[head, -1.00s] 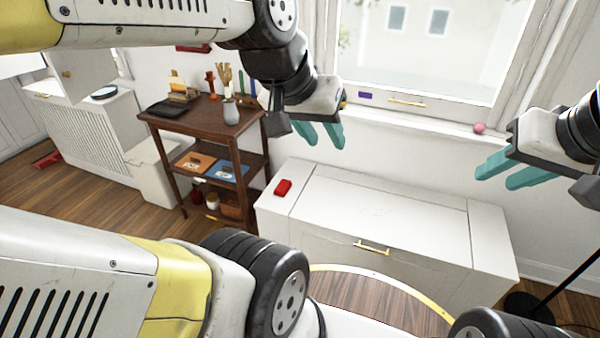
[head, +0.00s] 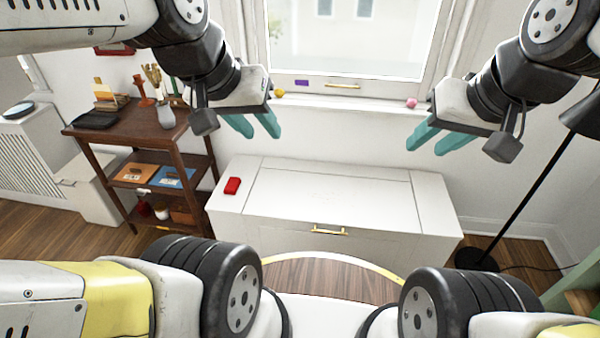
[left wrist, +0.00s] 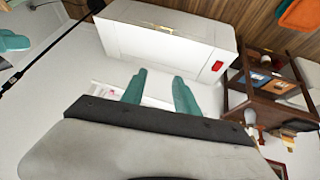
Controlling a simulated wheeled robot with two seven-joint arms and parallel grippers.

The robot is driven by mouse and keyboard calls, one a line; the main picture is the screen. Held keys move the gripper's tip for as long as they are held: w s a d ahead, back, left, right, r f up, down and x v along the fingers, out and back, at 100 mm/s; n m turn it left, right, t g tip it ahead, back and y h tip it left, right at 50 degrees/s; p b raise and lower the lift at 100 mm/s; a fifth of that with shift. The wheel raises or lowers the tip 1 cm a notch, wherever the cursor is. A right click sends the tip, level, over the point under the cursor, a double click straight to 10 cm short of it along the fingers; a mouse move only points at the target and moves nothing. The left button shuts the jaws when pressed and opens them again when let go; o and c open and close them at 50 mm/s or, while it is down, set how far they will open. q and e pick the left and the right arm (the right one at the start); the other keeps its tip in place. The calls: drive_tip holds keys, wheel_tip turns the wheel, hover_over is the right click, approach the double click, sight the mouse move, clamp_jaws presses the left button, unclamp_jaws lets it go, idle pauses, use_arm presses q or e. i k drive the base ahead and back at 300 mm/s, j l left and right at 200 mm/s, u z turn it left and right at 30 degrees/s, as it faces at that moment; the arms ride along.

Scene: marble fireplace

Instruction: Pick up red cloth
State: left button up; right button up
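The red cloth (head: 232,186), a small folded red block, lies on the left end of the white chest's top (head: 320,193). In the left wrist view the cloth (left wrist: 217,66) shows near one end of the chest, beyond the fingers. My left gripper (head: 252,126) is open and empty, in the air above and behind the cloth, slightly to its right. Its teal fingers also show apart in the left wrist view (left wrist: 160,92). My right gripper (head: 438,138) is open and empty, above the right end of the chest.
A brown wooden shelf cart (head: 150,127) with a vase (head: 166,116) and other items stands left of the chest. A windowsill (head: 345,106) with small balls runs behind. A black lamp pole (head: 530,192) stands at the right. Most of the chest top is clear.

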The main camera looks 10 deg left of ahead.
sight(231, 186)
drive_tip(key=i+u, duration=0.2)
drive_tip(key=i, duration=0.25)
drive_tip(key=i+l+u, duration=0.25)
drive_tip(key=i, duration=0.15)
drive_tip(key=i+l+u, duration=0.2)
drive_tip(key=i, duration=0.25)
drive_tip(key=j, duration=0.1)
